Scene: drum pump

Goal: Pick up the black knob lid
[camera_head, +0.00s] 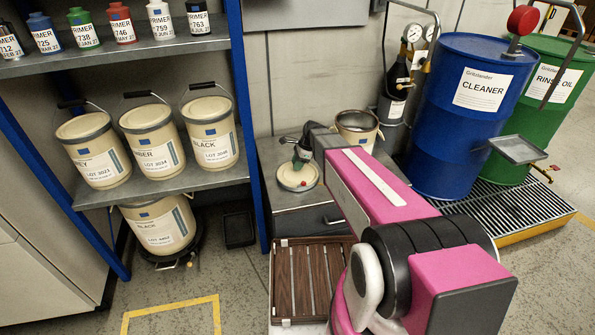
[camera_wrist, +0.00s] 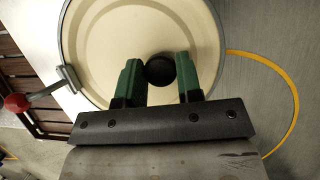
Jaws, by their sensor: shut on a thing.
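The black knob lid is a round cream disc (camera_wrist: 110,45) with a dark rim and a black round knob (camera_wrist: 160,68) on top. In the head view the cream lid (camera_head: 292,181) shows at the grey cabinet, below my gripper (camera_head: 301,158). In the wrist view my gripper (camera_wrist: 159,80) has its green fingers on either side of the knob and is shut on it. A lever with a red ball (camera_wrist: 16,103) shows beside the lid's rim. The lid's underside is hidden, and I cannot tell if it is touching the cabinet top.
An open-topped pail (camera_head: 357,122) stands behind, right of the lid. The grey cabinet (camera_head: 285,215) is beneath. A brown slatted crate (camera_head: 305,241) lies in front. Shelves with pails (camera_head: 152,141) are left; a blue drum (camera_head: 462,120) and green drum (camera_head: 535,100) are right.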

